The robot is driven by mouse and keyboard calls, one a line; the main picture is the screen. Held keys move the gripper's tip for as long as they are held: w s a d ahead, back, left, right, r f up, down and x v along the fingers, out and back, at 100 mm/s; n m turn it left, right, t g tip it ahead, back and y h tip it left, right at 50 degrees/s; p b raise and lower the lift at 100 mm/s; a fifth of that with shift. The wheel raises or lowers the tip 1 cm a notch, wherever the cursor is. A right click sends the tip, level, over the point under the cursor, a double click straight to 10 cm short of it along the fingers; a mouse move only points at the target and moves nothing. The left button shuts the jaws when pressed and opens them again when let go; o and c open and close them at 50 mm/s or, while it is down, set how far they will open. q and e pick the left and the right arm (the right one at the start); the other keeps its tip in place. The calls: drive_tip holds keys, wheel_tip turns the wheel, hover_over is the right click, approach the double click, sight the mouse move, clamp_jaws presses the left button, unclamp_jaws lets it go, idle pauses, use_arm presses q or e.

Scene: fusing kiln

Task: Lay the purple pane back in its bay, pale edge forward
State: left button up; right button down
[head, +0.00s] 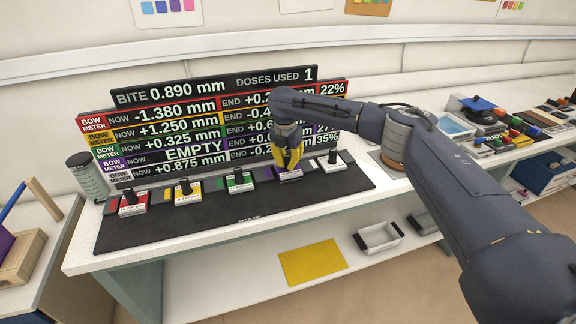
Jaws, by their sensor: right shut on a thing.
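My right gripper (288,158), with yellow fingers, points down over the fourth bay from the left on the dark mat (235,212). It is shut on the purple pane (291,173), whose purple and white edge shows just below the fingertips. The fingers hide the pane's handle and most of its top. I cannot tell whether the pane touches the mat or hangs just above it, nor which way its pale edge faces. On the board behind, the purple row reads EMPTY. My left gripper is not in view.
Red (132,201), yellow (187,192) and green (239,181) panes with black handles stand left of the gripper; a white one (332,162) stands close right. The readout board (160,135) rises behind. A grey cylinder (88,178) stands at the left. The mat's front strip is clear.

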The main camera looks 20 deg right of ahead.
sight(286, 158)
drive_tip(key=shift+f, duration=0.55)
drive_tip(key=shift+f, duration=0.15)
drive_tip(key=c, duration=1.5)
unclamp_jaws()
drive_tip(key=shift+o, duration=0.2)
drive_tip(key=r, duration=0.8)
drive_tip(key=a+r, duration=0.1)
drive_tip(key=r, duration=0.3)
drive_tip(key=shift+s+r, duration=0.15)
drive_tip(key=shift+s, duration=0.25)
